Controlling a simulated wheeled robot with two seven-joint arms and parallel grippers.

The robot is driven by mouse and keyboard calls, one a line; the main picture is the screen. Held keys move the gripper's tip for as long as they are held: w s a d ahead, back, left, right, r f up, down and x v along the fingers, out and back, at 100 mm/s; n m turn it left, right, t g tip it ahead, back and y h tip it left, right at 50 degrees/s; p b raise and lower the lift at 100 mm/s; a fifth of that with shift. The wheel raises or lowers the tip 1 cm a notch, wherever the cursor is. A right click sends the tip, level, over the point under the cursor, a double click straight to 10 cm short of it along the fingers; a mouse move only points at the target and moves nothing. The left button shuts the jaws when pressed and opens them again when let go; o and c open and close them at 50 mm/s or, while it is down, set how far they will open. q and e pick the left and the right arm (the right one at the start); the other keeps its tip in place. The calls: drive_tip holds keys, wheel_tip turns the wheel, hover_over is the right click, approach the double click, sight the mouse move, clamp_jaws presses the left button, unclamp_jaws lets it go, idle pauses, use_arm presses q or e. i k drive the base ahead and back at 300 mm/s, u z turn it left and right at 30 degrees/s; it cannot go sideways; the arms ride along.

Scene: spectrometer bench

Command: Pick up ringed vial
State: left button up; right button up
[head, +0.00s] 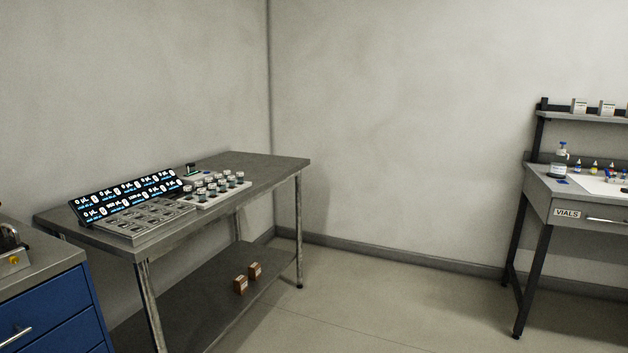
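Several small vials with pale caps (221,184) stand upright in a light rack (213,201) on the grey metal table at the left. They are too small in the head view to tell which one has a ring. More small bottles with yellow and blue parts (611,172) stand on the desk labelled VIALS at the right edge, partly cut off. Neither of my grippers shows in this view.
The metal table (270,167) also holds a tray of slots (135,222) and a lit display panel (128,196). Two brown boxes (240,285) sit on its lower shelf. A blue drawer cabinet (50,310) stands at the near left. Open floor (390,300) lies between table and desk.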

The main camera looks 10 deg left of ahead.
sight(212, 187)
drive_tip(key=z, duration=0.2)
drive_tip(key=i, duration=1.6)
drive_tip(key=u, duration=0.45)
